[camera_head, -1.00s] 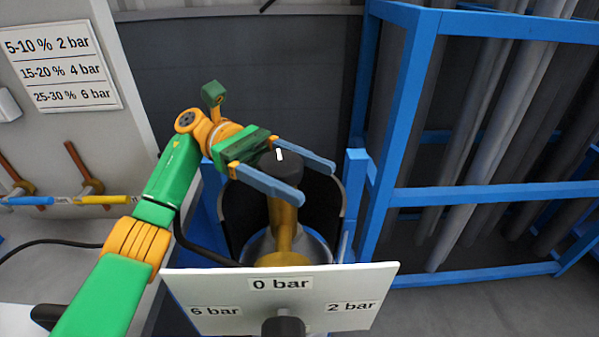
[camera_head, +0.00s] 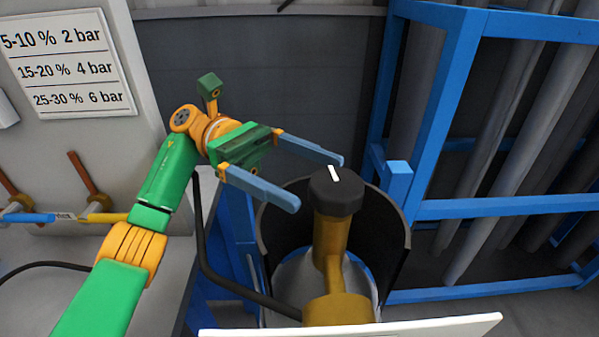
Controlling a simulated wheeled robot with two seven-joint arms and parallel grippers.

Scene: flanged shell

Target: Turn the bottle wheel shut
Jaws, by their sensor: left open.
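The bottle wheel (camera_head: 337,192) is a dark knob with a white mark, on top of a brass valve (camera_head: 331,240). The valve stands over a pale bottle top inside a dark, curved, open shell (camera_head: 392,235). My left gripper (camera_head: 320,182) is open, with its two blue-grey fingers spread. Its fingertips are just left of the wheel in the picture, one towards the back and one towards the front. The wheel is not between the fingers' full length, and I cannot tell whether a fingertip touches it. My right gripper is not in view.
A white board edge (camera_head: 420,327) crosses the bottom. A blue frame (camera_head: 440,110) holding grey pipes stands at the right. A black hose (camera_head: 208,255) runs to the valve. A pressure sign (camera_head: 68,66) and small orange-handled valves (camera_head: 90,188) are at the left.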

